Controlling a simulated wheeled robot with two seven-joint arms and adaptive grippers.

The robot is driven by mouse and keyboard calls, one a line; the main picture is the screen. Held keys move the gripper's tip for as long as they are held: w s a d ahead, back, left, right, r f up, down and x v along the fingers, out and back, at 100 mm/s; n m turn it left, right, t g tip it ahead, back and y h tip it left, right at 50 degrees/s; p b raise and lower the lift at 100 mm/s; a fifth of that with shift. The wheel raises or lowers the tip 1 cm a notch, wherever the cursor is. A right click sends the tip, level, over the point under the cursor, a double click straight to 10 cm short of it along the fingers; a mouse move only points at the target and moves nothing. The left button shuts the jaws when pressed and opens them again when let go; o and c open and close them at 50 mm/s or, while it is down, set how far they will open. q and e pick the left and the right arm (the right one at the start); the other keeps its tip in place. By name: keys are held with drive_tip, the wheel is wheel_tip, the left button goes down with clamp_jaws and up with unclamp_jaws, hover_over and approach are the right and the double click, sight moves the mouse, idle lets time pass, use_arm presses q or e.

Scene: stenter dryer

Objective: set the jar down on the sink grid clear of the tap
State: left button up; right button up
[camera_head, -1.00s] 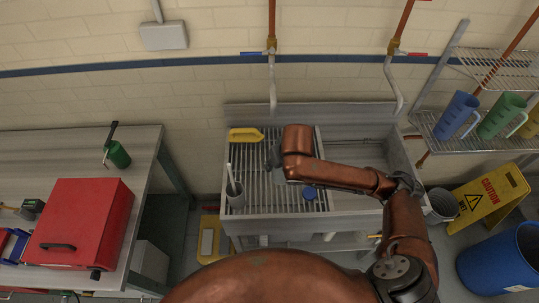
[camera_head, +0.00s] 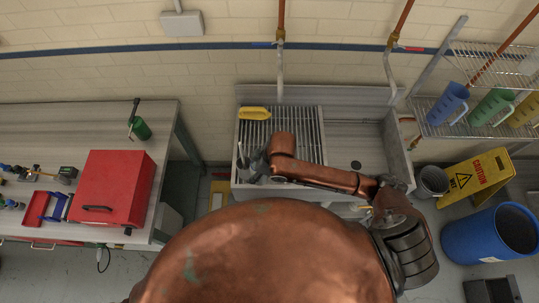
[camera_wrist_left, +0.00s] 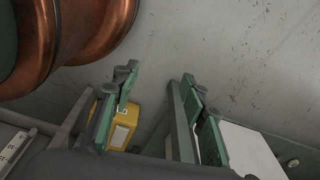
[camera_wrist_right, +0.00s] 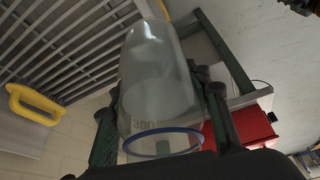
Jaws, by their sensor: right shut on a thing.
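A clear jar (camera_wrist_right: 160,80) with a blue rim and a "300" mark is between the fingers of my right gripper (camera_wrist_right: 160,110), which is shut on it. In the head view this gripper (camera_head: 261,160) is over the left front part of the sink grid (camera_head: 304,128); the forearm partly hides the jar, and I cannot tell whether it touches the grid. The tap (camera_head: 280,85) comes down the wall behind the sink. My left gripper (camera_wrist_left: 155,85) is open and empty, with floor beyond it; it is hidden in the head view.
A yellow handled object (camera_head: 255,113) lies at the grid's back left. A grey pot with an upright stick stood at its left front; my arm now crowds that spot. The right basin (camera_head: 360,140) looks clear. A red box (camera_head: 115,188) stands on the left bench.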

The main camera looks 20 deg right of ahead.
drive_tip(key=w+d+f, duration=0.2)
drive_tip(key=w+d+f+p, duration=0.1)
drive_tip(key=w+d+f, duration=0.1)
drive_tip(key=w+f, duration=0.1)
drive_tip(key=w+d+f, duration=0.2)
drive_tip(key=shift+w+d+f+p, duration=0.2)
drive_tip(key=shift+w+f+p, duration=0.05)
drive_tip(key=shift+f+p, duration=0.15)
use_arm(q)
drive_tip(key=shift+s+d+r, duration=0.1)
drive_tip(key=shift+s+r, duration=0.15)
drive_tip(key=shift+r, duration=0.35)
drive_tip(key=shift+s+r, duration=0.25)
drive_tip(key=shift+r, duration=0.3)
use_arm(e)
drive_tip(key=shift+w+d+f, duration=0.1)
drive_tip(key=shift+f, duration=1.55)
drive_tip(key=o, duration=1.1)
drive_tip(key=shift+f, duration=0.15)
drive_tip(key=o, duration=0.5)
